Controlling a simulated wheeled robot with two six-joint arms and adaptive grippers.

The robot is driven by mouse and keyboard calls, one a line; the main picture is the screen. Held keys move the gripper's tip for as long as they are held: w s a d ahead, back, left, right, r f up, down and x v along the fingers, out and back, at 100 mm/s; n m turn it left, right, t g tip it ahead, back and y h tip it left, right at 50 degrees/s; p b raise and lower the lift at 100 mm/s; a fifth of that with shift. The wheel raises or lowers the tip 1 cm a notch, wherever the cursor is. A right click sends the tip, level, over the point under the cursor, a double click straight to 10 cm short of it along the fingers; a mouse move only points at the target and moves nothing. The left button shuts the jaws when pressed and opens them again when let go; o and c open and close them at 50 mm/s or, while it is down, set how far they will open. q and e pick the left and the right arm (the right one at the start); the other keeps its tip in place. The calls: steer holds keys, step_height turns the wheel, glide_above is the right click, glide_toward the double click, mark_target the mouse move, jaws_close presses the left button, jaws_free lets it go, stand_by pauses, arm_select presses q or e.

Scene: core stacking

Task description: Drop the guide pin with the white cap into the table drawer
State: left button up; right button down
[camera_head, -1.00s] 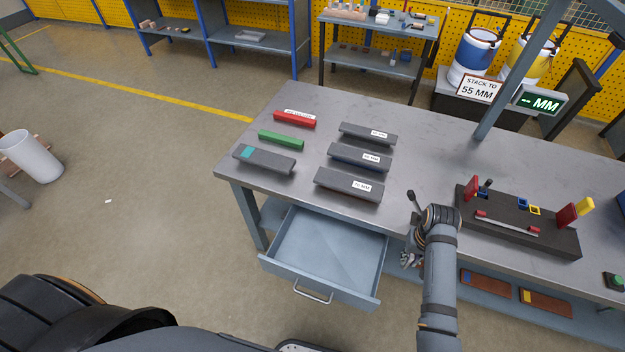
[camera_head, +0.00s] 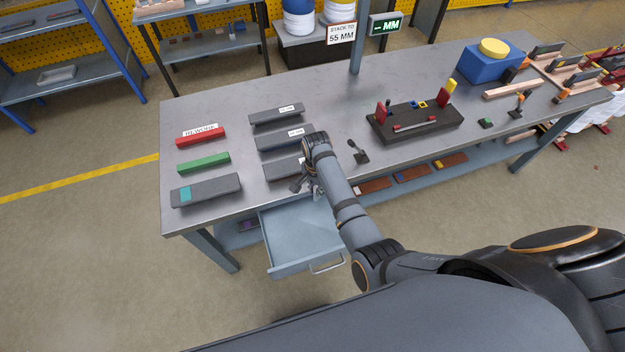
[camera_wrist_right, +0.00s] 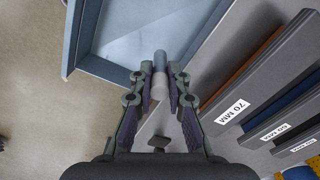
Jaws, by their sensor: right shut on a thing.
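My right gripper (camera_head: 308,188) is beside the table's front edge, at the back of the open drawer (camera_head: 288,268). In the right wrist view the gripper (camera_wrist_right: 160,76) is shut on a short guide pin with a grey-blue end (camera_wrist_right: 160,60) and a white end (camera_wrist_right: 158,90). The drawer's grey-blue wall (camera_wrist_right: 73,40) shows there beyond the pin, at upper left. The drawer floor looks empty where it shows; my arm hides part of the drawer in the head view. My left gripper is in neither view.
Several labelled grey trays (camera_head: 277,114) lie on the table (camera_head: 330,115) close to the gripper, with a red rework bar (camera_head: 200,137) and green bar (camera_head: 204,162). A black stand (camera_head: 358,151) and dark fixture (camera_head: 415,122) are to the right.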

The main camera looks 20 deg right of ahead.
steer(key=shift+w+a+r+m, duration=0.2)
steer(key=shift+a+r+m, duration=0.15)
steer(key=shift+m, duration=0.25)
steer(key=shift+w+f+m+b, duration=0.1)
steer(key=shift+f+m+b, duration=0.2)
steer(key=shift+f+b, duration=0.1)
arm_select(q)
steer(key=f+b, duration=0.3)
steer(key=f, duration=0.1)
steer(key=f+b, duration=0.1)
steer(key=b, duration=0.1)
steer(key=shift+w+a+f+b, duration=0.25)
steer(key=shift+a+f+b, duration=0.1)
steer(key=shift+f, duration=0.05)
arm_select(e)
step_height(320, 180, down, 5)
steer(key=shift+f, duration=0.15)
steer(key=c, duration=1.2)
jaws_free()
